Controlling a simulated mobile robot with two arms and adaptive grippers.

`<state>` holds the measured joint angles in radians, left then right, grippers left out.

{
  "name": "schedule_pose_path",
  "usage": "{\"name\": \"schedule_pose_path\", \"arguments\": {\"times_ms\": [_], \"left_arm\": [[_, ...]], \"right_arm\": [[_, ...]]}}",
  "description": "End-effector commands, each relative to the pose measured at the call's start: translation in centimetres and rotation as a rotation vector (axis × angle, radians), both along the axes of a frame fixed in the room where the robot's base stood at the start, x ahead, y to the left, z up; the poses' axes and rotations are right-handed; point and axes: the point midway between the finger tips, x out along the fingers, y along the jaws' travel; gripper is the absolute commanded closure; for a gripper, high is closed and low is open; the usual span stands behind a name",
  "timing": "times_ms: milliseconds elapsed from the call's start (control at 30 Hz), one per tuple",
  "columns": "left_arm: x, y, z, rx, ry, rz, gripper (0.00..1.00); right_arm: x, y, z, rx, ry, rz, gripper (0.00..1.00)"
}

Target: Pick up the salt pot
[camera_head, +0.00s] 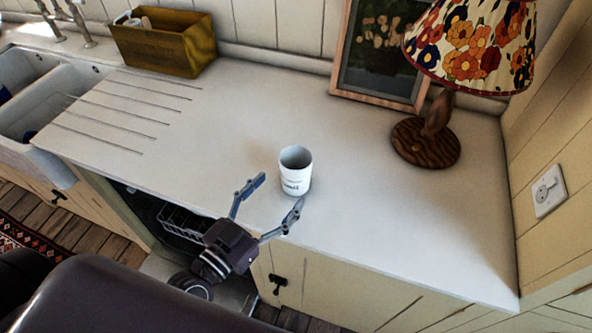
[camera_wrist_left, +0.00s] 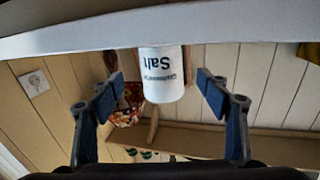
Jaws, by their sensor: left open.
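The salt pot (camera_head: 296,171) is a white cylinder with dark lettering, open at the top, standing upright on the white counter near its front edge. In the left wrist view the salt pot (camera_wrist_left: 162,74) appears upside down, with the word "Salt" readable, between the two fingers. My left gripper (camera_head: 280,194) is open and empty, with its fingers spread toward the pot from the front left. In the left wrist view the left gripper (camera_wrist_left: 160,92) shows a finger on each side of the pot, with gaps. My right gripper is not in view.
A lamp with a floral shade (camera_head: 470,45) and wooden base (camera_head: 425,142) stands at the back right beside a framed picture (camera_head: 380,50). A wooden box (camera_head: 165,42) and a white sink (camera_head: 50,85) are at the left. The counter (camera_head: 400,220) around the pot is clear.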

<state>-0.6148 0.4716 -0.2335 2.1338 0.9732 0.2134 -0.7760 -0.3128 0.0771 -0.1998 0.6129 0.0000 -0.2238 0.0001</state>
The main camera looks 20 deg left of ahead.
Motion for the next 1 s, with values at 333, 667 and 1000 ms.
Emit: {"name": "schedule_pose_path", "arguments": {"times_ms": [333, 667, 1000], "left_arm": [[4.1, -0.9, -0.3, -0.001, -0.002, 0.001, 0.30], [4.4, -1.0, -0.5, 0.000, 0.000, 0.000, 0.31], [4.4, -1.0, -0.5, 0.001, -0.001, 0.000, 0.69]], "right_arm": [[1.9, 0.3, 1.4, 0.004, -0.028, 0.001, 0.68], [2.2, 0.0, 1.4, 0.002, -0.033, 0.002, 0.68], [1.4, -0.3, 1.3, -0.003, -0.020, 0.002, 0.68]]}}
